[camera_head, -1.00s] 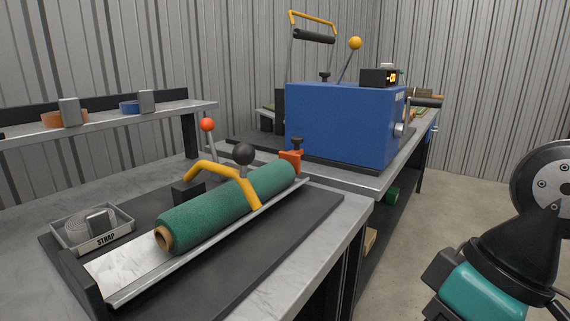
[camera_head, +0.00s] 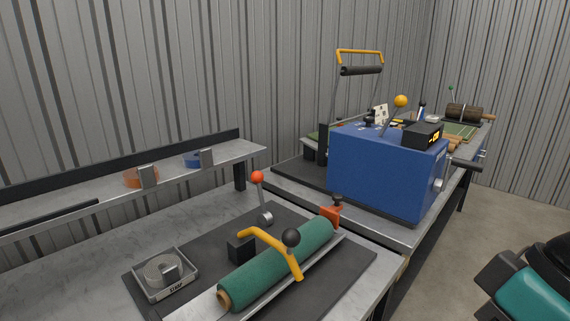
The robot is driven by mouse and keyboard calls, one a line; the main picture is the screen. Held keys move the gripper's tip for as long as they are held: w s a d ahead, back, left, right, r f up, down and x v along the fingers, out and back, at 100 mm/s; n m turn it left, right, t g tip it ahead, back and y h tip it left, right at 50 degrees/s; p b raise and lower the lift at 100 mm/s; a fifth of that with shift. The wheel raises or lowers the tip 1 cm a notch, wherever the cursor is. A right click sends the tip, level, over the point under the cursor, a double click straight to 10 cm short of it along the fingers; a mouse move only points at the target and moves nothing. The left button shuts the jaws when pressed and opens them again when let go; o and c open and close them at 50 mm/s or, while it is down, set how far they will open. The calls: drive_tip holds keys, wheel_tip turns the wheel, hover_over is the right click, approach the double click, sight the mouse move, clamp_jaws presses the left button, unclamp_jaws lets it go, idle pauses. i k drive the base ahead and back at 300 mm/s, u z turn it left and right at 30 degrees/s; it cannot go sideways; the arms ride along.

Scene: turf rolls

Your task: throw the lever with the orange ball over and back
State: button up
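The lever with the orange ball (camera_head: 258,178) stands at the back edge of the dark mat, behind the green turf roll. Its thin rod rises nearly upright, leaning slightly left, from a round grey pivot (camera_head: 266,218). The green turf roll (camera_head: 285,262) lies in a metal trough with a yellow clamp arm (camera_head: 265,238) across it. The clamp arm carries a black ball (camera_head: 291,237). My gripper is not in view; only a teal and black part of my arm shows at the lower right, far from the lever.
A strap tray (camera_head: 165,285) sits left of the roll. A blue machine (camera_head: 385,170) with a yellow-ball lever (camera_head: 400,102) stands to the right. An orange clip (camera_head: 331,215) is at the roll's far end. A shelf (camera_head: 110,190) runs along the wall; open floor lies right.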

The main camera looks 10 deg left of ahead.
sight(266, 218)
drive_tip(key=z, duration=0.55)
drive_tip(key=k, duration=0.65)
drive_tip(key=z, duration=0.1)
drive_tip(key=i, duration=1.25)
drive_tip(key=u, duration=1.65)
drive_tip(key=i, duration=0.5)
drive_tip(key=u, duration=0.45)
